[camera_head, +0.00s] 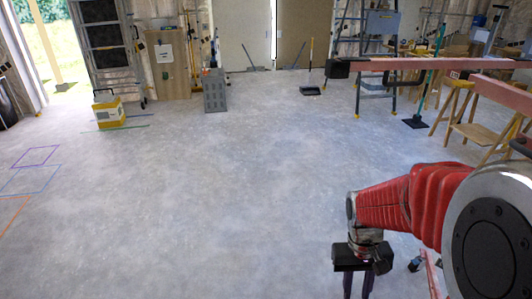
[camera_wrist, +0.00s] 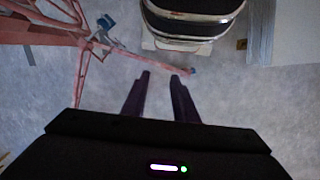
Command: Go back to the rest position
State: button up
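My gripper (camera_head: 358,284) hangs at the lower right of the head view, at the end of my red arm, pointing down over bare floor. In the wrist view my gripper (camera_wrist: 160,75) shows two dark fingers with a gap between them and nothing in the gap. The fingers look apart and empty. The fingertips are partly cut off by the bottom edge in the head view.
A yellow and white box (camera_head: 109,112) stands on the floor at left. A grey case (camera_head: 215,90) stands farther back. Wooden sawhorses (camera_head: 470,125) and a pink beam (camera_head: 430,64) are at right. Colored floor outlines (camera_head: 30,180) lie at left. The middle floor is clear.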

jog(key=s+a+r+t, duration=0.3)
jog(key=r, duration=0.6)
jog(key=s+a+r+t, duration=0.3)
jog(key=r+t, duration=0.1)
jog(key=r, duration=0.5)
jog(key=shift+a+n+t+y, duration=0.25)
jog(key=shift+n+t+y, duration=0.05)
jog(key=shift+y, duration=0.1)
jog(key=shift+s+a, duration=0.1)
